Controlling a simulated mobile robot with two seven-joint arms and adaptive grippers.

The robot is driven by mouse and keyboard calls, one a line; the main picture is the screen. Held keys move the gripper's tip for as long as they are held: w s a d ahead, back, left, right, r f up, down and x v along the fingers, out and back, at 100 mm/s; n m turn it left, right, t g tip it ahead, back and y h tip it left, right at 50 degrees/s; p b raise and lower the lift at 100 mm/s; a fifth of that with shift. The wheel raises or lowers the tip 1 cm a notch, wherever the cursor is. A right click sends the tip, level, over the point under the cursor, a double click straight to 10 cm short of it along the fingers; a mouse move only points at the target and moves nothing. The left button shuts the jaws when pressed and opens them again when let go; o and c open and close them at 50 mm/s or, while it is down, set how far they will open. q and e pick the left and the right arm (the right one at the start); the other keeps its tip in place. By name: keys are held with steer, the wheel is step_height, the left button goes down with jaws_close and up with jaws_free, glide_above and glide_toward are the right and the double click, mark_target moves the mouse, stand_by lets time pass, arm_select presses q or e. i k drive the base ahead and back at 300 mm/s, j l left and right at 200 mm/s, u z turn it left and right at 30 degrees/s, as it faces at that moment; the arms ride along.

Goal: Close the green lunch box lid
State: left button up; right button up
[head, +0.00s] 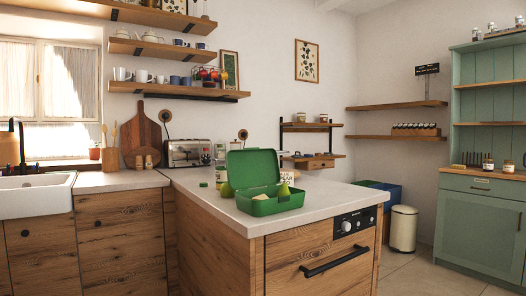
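The green lunch box (272,206) sits on the white countertop, near the front corner of the counter. Its green lid (253,168) is open and stands up at the back of the box, leaning slightly back. A green pear (227,190) stands on the counter against the left side of the box. A second yellow-green pear (284,189) shows at the right of the box, in or over it; I cannot tell how deep it sits. Neither of my grippers is in view.
A toaster (188,153) and a white packet (221,175) stand behind the box on the counter (190,184). A white labelled item (287,176) is just behind the box at right. The counter left of the box is mostly clear. A cream bin (403,229) stands on the floor at right.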

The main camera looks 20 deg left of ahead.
mark_target(250, 167)
steer(key=j+z, duration=0.15)
steer(key=z, duration=1)
steer(key=i+j, duration=0.1)
steer(key=j, duration=1.65)
steer(key=i+j, duration=0.15)
steer(key=j, duration=1.6)
steer(key=i, duration=0.05)
